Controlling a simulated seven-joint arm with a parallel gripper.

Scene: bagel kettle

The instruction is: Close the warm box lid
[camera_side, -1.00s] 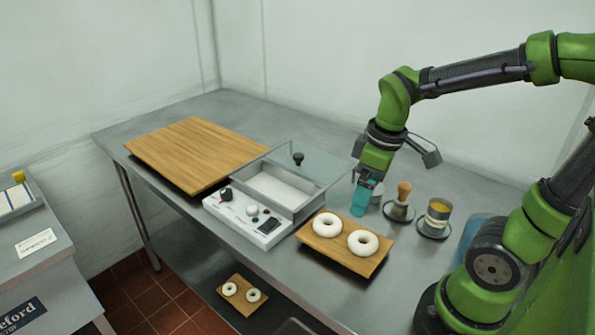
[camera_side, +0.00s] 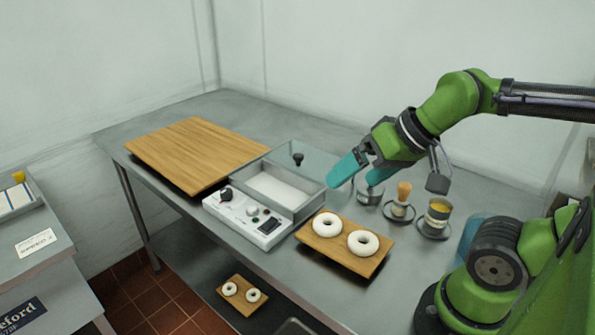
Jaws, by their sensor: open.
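The warm box (camera_side: 312,207) is a grey metal box on the steel table, with a pale inside floor showing at its front. Its clear glass lid (camera_side: 318,160) with a black knob (camera_side: 298,159) lies over the back part and reaches past the rear, leaving the front uncovered. My gripper (camera_side: 352,182) is open, with teal fingers spread and tilted down to the left. Its left finger overlaps the lid's right end in the picture and hides part of it. I cannot tell whether they touch. Nothing shows between the fingers.
A control panel (camera_side: 240,217) with knobs fronts the box. A wooden tray (camera_side: 347,262) with two white bagels stands to its right. A metal cup (camera_side: 368,195), a wooden-handled brush (camera_side: 403,196) and a yellow-topped can (camera_side: 438,215) are near my gripper. A wooden board (camera_side: 195,150) lies left.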

